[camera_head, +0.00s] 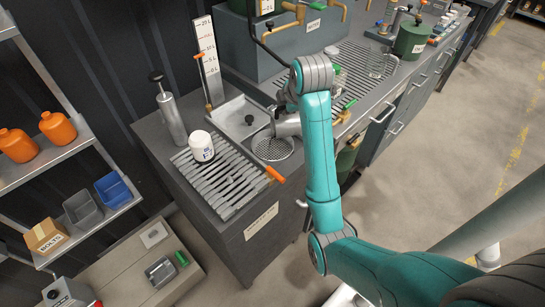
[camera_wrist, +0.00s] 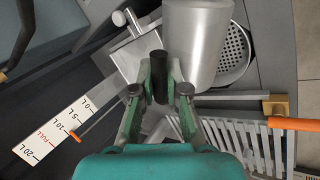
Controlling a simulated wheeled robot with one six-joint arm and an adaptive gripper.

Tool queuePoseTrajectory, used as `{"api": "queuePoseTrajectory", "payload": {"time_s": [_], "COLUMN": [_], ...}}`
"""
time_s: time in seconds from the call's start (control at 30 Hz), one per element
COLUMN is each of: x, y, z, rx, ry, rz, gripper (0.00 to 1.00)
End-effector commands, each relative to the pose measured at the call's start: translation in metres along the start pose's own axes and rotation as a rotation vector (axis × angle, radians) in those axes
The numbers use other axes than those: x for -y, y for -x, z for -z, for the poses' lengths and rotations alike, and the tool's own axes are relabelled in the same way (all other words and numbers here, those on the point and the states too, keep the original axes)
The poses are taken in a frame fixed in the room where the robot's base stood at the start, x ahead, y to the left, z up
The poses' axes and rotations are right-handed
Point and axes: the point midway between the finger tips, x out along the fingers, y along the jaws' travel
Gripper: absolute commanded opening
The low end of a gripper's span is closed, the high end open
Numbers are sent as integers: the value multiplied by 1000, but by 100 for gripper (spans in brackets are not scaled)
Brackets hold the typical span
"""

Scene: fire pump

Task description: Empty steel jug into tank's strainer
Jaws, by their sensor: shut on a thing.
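The steel jug (camera_wrist: 197,40) is a smooth grey cylinder in the wrist view. My gripper (camera_wrist: 160,92) is shut on its black handle (camera_wrist: 159,72). The strainer (camera_wrist: 236,52), a round perforated plate, shows beside and partly behind the jug. In the head view the strainer (camera_head: 272,148) is set in the near bench top, and my arm's end is just above and behind it. My arm hides most of the gripper and jug there. The jug's mouth is not clearly visible, so I cannot tell its tilt or contents.
A white tub (camera_head: 201,146) stands on the slatted rack (camera_head: 229,178). A hand pump (camera_head: 171,115) and a level gauge board (camera_head: 208,60) stand behind. An orange-handled valve (camera_head: 274,174) is at the front edge.

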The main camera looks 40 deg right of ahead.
Motion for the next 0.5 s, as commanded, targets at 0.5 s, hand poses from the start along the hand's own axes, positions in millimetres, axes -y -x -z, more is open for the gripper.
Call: {"api": "queuePoseTrajectory", "payload": {"time_s": [0.5], "x": [2], "y": [-4], "z": [8], "rx": [51], "ry": [35], "rz": [0], "gripper": [0]}}
